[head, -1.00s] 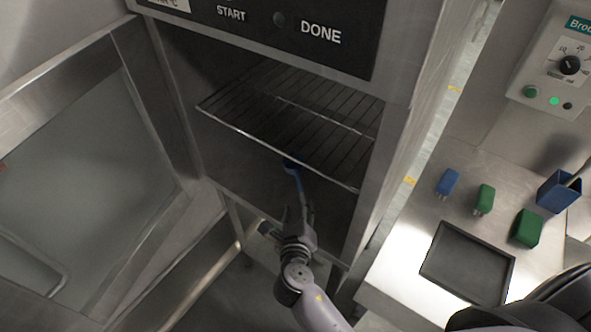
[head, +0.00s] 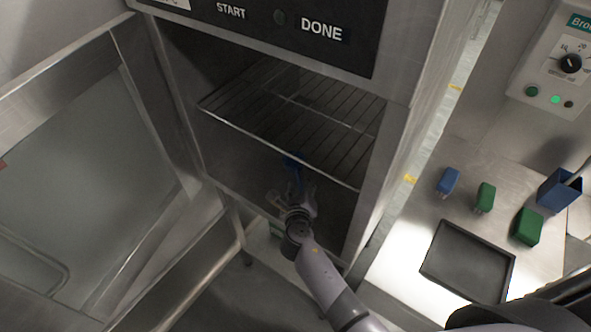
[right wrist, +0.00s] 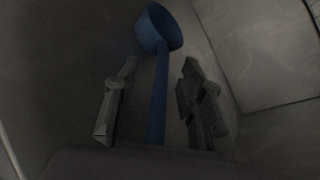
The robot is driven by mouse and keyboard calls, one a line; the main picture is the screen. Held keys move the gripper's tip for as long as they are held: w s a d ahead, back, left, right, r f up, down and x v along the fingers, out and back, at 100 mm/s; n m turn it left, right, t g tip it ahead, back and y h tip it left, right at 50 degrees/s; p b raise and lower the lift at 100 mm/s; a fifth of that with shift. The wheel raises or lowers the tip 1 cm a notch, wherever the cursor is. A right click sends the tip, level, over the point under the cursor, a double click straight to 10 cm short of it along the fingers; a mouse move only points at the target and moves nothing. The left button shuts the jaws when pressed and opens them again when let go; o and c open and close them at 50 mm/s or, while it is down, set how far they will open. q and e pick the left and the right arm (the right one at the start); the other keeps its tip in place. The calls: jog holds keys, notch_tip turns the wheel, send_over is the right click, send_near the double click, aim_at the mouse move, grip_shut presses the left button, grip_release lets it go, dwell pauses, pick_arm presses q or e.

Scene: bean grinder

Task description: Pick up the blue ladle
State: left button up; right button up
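The blue ladle (head: 294,161) is in the open cabinet, below the wire rack's front edge. In the right wrist view the ladle's round bowl (right wrist: 160,28) is beyond the fingertips, and its handle (right wrist: 159,98) runs back between the fingers toward the palm. My right gripper (head: 292,191) reaches into the cabinet's lower part at the ladle. In the right wrist view my right gripper (right wrist: 158,85) is open, with a visible gap on both sides of the handle. The handle is partly hidden by the gripper in the head view. My left gripper is out of view.
The wire rack (head: 300,118) spans the cabinet just above my gripper. The cabinet door (head: 90,170) stands open at left. At right, a bench holds a black tray (head: 468,262), small blue (head: 448,181) and green (head: 485,197) blocks, and a blue box (head: 560,190).

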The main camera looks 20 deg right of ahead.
grip_shut()
dwell(0.3)
jog(key=shift+r, duration=0.1)
